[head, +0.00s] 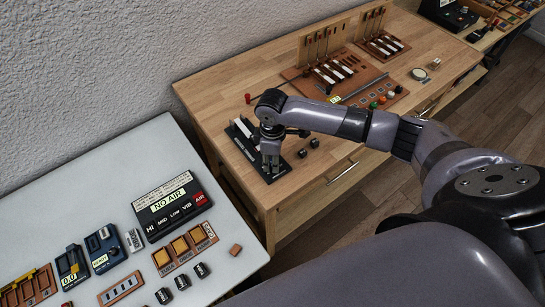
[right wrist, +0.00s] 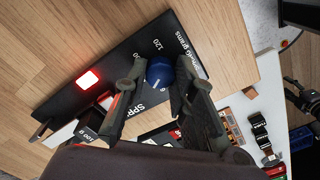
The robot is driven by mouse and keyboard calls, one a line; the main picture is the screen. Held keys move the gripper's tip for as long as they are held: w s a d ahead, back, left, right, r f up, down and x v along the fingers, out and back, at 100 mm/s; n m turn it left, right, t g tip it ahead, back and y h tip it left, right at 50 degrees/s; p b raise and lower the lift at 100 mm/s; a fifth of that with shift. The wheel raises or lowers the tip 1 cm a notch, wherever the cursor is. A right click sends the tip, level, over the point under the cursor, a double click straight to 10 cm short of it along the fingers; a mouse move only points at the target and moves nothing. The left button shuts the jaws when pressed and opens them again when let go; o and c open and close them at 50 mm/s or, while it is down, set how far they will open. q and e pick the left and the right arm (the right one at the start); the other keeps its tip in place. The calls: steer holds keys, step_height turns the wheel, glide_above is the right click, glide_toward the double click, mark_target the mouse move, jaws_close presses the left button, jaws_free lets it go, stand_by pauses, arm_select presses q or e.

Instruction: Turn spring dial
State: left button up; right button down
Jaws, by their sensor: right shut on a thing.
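The spring dial (right wrist: 160,73) is a small blue round knob on a black panel (right wrist: 125,72) with white lettering and numbers such as 120. My right gripper (right wrist: 160,84) has its two fingers on either side of the knob and is shut on it. In the head view my right gripper (head: 271,166) reaches down onto the near end of the black panel (head: 240,141) and hides the knob there. A red light (right wrist: 88,80) glows on the panel in the right wrist view. My left gripper is not in view.
The panel lies at the left end of a wooden table (head: 215,90). Two small dark blocks (head: 314,143) stand just right of the gripper. Wooden boards with piano keys (head: 333,71) are farther back. A grey table (head: 105,175) with several devices stands at the left.

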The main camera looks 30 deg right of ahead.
steer(key=c, duration=1.3)
jaws_free()
step_height(320, 180, up, 12)
steer(key=shift+w, duration=0.1)
